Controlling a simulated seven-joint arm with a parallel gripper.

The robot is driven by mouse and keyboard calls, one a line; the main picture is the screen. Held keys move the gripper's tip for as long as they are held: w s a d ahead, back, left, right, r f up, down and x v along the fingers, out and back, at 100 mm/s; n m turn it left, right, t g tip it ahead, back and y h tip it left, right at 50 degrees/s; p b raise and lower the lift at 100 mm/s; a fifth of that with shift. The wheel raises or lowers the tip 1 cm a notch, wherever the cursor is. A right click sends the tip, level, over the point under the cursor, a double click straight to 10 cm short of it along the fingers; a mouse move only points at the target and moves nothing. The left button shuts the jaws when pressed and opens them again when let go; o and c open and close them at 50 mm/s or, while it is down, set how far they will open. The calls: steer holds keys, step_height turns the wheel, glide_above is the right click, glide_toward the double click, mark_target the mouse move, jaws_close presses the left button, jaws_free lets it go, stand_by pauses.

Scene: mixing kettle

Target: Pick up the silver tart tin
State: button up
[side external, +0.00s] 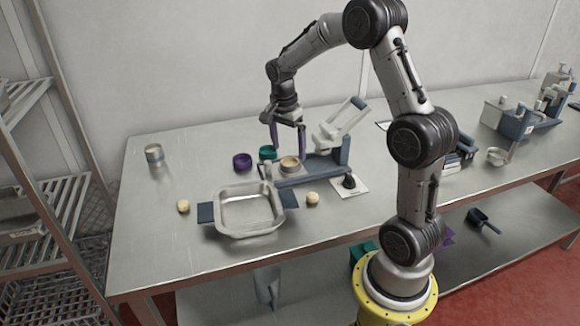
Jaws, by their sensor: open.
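A small round tin (289,168), which looks like the silver tart tin, sits on the base of the blue-grey press, with something cream-coloured showing inside it. My gripper (288,154) points down with its purple fingers open. The fingertips are at or just above the tin, one to each side in this view. I cannot tell their exact height or whether they touch it. A purple tin (242,161) and a teal tin (267,153) stand to the left of it.
The press (325,168) has a raised white lever close to my gripper's right. A square metal pan (249,212) lies in front, with a dough ball (183,206) and another (313,198) beside it. A can (154,154) stands far left. The table's left part is mostly clear.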

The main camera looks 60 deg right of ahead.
mark_target(290, 158)
steer(key=f, duration=0.2)
steer(key=d+f, duration=0.1)
steer(key=f, duration=0.1)
steer(key=shift+w+d+f, duration=0.1)
steer(key=shift+d+f, duration=0.05)
steer(key=shift+f, duration=0.25)
steer(key=c, duration=1.3)
